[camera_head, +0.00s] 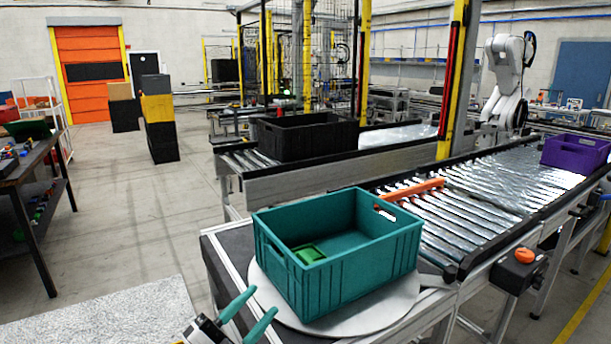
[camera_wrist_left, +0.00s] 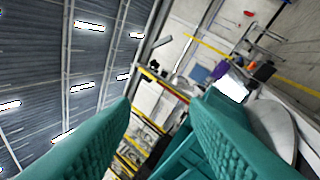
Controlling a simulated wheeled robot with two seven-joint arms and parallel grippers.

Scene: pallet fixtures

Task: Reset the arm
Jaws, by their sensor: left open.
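My left gripper (camera_head: 250,318) is at the bottom of the head view, in front of and left of the teal crate. Its two teal fingers are apart with nothing between them. In the left wrist view the same fingers (camera_wrist_left: 160,118) stand apart, with the hall beyond. My right gripper is in neither view. The teal crate (camera_head: 345,275) stands upright on a round grey plate (camera_head: 400,312) at the conveyor's near end. A green object (camera_head: 309,254) lies inside the crate. The crate is partly hidden behind a finger in the left wrist view (camera_wrist_left: 182,160).
A roller conveyor (camera_head: 470,215) runs back right, carrying a purple crate (camera_head: 574,153). A black crate (camera_head: 306,136) sits on a second conveyor behind. A dark table (camera_head: 32,155) with small parts stands at left. Open floor (camera_head: 125,225) lies between table and conveyors.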

